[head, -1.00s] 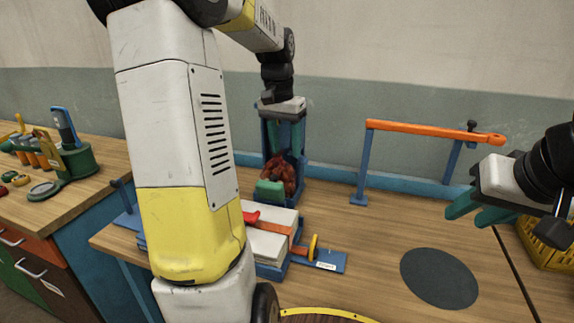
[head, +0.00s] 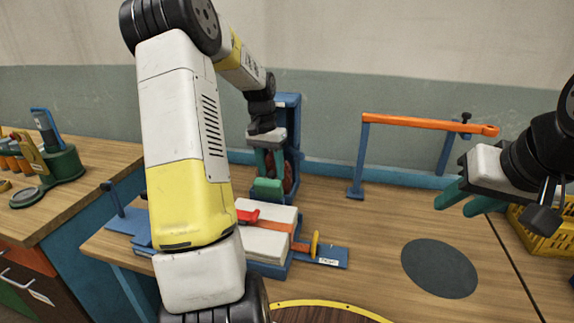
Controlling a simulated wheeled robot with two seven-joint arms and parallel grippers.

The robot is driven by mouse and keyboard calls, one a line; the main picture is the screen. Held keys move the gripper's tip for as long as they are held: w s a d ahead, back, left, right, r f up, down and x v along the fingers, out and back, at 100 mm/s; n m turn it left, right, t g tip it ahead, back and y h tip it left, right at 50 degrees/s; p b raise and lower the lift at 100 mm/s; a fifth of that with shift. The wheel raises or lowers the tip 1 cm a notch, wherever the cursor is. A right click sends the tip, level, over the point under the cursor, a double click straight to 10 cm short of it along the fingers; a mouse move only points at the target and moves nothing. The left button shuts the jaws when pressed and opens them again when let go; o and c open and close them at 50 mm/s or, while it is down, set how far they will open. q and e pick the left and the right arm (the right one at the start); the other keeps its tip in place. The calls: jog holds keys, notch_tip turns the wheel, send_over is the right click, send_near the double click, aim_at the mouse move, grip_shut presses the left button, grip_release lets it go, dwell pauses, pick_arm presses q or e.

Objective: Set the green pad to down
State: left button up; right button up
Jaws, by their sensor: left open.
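The green pad (head: 268,188) is a small block at the front foot of a blue upright frame (head: 289,103) on the bench. Dark red sack-like contents (head: 289,178) show in the frame behind it. My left gripper (head: 269,170) points down just above the pad, with its teal fingers open. Whether the fingers touch the pad cannot be told. My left arm hides the area left of the frame. My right gripper (head: 465,203) hangs at the right, fingers apart and empty, over the bench.
A white stack with an orange strap (head: 268,240) lies in a blue holder in front of the frame. An orange bar on blue posts (head: 425,123) stands right of it. A dark disc (head: 439,268) lies on open bench. A yellow basket (head: 545,238) is at far right.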

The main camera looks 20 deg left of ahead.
pick_arm(q)
jog(key=shift+f, duration=0.1)
grip_shut()
dwell(1.4)
